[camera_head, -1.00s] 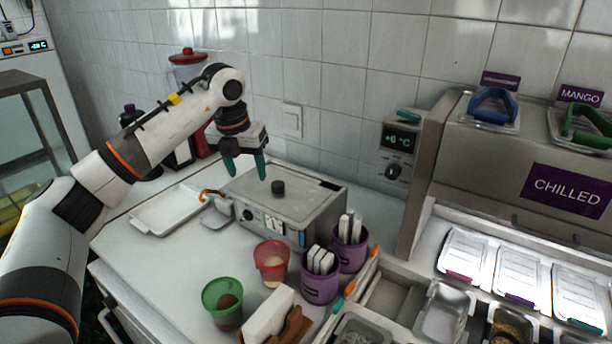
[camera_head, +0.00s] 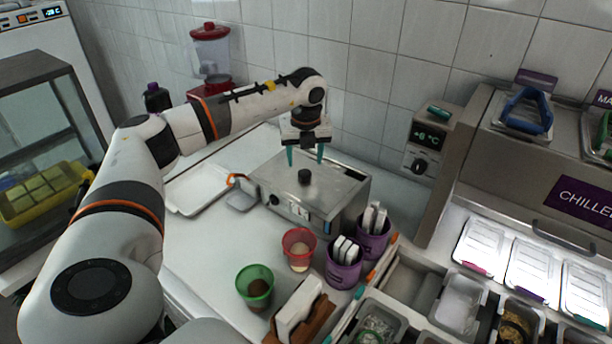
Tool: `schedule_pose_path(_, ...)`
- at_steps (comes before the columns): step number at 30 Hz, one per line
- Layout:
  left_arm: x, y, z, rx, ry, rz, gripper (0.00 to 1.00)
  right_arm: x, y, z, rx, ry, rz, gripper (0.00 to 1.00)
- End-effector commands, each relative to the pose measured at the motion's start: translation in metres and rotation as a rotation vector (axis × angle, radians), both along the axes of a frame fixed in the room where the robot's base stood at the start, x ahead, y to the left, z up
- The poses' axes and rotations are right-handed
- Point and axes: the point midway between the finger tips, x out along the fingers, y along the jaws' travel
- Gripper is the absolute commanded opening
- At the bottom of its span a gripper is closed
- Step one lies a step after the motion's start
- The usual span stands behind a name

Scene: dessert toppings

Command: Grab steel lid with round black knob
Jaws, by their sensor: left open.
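The steel lid (camera_head: 325,182) lies flat on top of a boxy steel appliance (camera_head: 287,205) on the white counter. Its round black knob (camera_head: 305,176) stands up near the middle of the top. My left gripper (camera_head: 305,157) points down just above and behind the knob in the picture. Its two teal fingers are apart with nothing between them. The fingertips look clear of the knob, though the exact height gap is hard to judge. My right gripper does not show.
A white tray (camera_head: 197,188) lies left of the appliance. A red cup (camera_head: 299,248), a green cup (camera_head: 256,287) and purple holders (camera_head: 343,262) stand in front. A red-lidded dispenser (camera_head: 209,50) stands behind. The chilled counter (camera_head: 505,190) with steel pans is at right. The tiled wall is close behind.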

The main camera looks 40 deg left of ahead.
Motion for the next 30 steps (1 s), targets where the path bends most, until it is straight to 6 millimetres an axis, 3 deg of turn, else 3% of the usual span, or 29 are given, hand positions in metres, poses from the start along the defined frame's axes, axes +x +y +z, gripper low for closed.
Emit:
schedule_pose_path(5, 0.001, 0.002, -0.012, 0.000, 0.002, 0.000, 0.57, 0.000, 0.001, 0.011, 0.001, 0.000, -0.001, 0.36)
schedule_pose_path(12, 0.006, 0.005, -0.047, -0.001, 0.002, 0.000, 0.57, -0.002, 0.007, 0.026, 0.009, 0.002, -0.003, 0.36)
schedule_pose_path(21, 0.006, 0.006, -0.055, 0.000, -0.001, -0.002, 0.57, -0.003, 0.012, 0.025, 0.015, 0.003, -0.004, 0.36)
schedule_pose_path(30, 0.006, 0.006, -0.054, -0.001, -0.001, -0.001, 0.10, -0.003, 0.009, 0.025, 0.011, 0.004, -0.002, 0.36)
